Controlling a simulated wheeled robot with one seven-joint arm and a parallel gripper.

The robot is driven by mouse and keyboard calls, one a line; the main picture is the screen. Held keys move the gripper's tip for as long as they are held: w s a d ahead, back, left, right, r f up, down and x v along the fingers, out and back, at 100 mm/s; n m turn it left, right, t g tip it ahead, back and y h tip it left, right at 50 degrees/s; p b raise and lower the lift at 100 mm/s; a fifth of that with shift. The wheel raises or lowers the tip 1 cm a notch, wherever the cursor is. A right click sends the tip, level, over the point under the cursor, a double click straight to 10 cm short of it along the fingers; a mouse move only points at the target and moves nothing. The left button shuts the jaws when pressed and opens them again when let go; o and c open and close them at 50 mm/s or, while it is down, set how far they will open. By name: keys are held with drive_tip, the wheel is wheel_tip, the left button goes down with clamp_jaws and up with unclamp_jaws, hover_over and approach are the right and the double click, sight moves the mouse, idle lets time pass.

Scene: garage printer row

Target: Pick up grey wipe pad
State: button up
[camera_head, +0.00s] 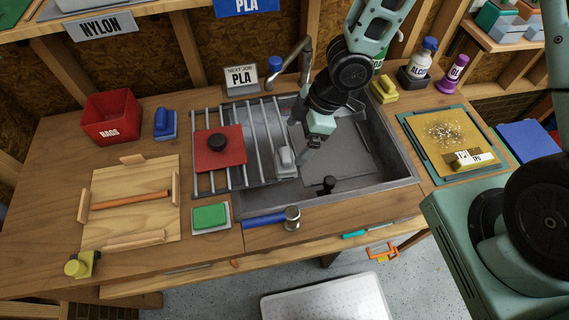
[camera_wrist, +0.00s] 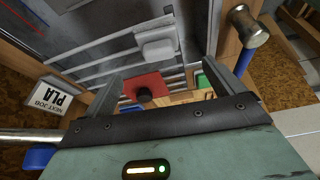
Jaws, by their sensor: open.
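The grey wipe pad (camera_head: 284,159) is a small light grey block with a raised grip. It sits at the right edge of the rod rack over the sink, just right of the red plate. In the wrist view the pad (camera_wrist: 157,42) shows pale, beyond the fingertips. My gripper (camera_head: 312,145) points down over the sink, a little to the right of the pad and apart from it. In the wrist view my gripper (camera_wrist: 162,68) is open, with nothing between its fingers.
The rod rack (camera_head: 204,175) carries a red plate (camera_head: 232,158) with a black knob. The sink's faucet (camera_head: 300,62) rises behind. A blue-handled hammer (camera_head: 265,220) and green pad (camera_head: 210,216) lie in front.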

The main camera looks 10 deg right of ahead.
sight(287, 153)
drive_tip(key=x, duration=0.4)
drive_tip(key=shift+a+f+b, duration=0.1)
drive_tip(key=shift+f+b, duration=0.2)
drive_tip(key=shift+f, duration=0.05)
drive_tip(key=shift+p+x, duration=0.75)
drive_tip(key=shift+x, duration=1.9)
drive_tip(key=c, duration=1)
